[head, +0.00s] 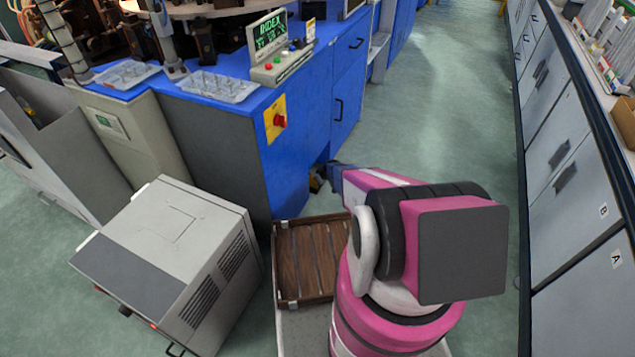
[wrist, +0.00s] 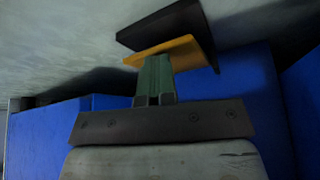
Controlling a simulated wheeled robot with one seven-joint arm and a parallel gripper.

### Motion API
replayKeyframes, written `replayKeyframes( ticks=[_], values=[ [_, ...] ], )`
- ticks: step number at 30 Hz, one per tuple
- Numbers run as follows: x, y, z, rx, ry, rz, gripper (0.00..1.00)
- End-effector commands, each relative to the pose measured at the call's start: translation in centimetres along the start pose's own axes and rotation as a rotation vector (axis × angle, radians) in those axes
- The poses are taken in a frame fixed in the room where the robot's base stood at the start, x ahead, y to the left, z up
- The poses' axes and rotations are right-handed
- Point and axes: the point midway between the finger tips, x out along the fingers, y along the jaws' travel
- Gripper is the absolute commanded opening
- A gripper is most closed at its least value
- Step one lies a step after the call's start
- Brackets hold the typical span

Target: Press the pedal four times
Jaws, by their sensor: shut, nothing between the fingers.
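The pedal (wrist: 160,24) shows in the wrist view as a black plate with a yellow plate beside it. In the head view the pedal (head: 315,183) is a small dark and yellowish shape low by the blue cabinet, partly hidden by my arm. My gripper (wrist: 153,62) is shut and empty, its green fingers side by side. The fingertips meet the yellow plate's edge in the wrist picture; I cannot tell whether they touch it. In the head view my gripper is hard to make out beside the pedal.
The blue machine cabinet (head: 290,115) stands right by the pedal. A grey box unit (head: 170,240) and a brown slatted tray (head: 288,262) are at the front. Green floor (head: 445,110) is free toward the right, up to the grey drawers (head: 570,150).

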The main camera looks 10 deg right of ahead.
Motion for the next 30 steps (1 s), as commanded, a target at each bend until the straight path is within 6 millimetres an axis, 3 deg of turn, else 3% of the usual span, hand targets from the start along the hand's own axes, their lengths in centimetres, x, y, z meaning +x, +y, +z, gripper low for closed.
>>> replayKeyframes(
  ticks=[6, 20, 30],
  values=[
    [-1.8, -0.1, 2.0, -0.001, -0.004, -0.002, 0.00],
    [-2.7, -0.1, 2.0, -0.003, -0.005, -0.002, 0.00],
    [-8.0, -0.2, 2.1, -0.003, -0.004, -0.002, 0.00]
  ],
)
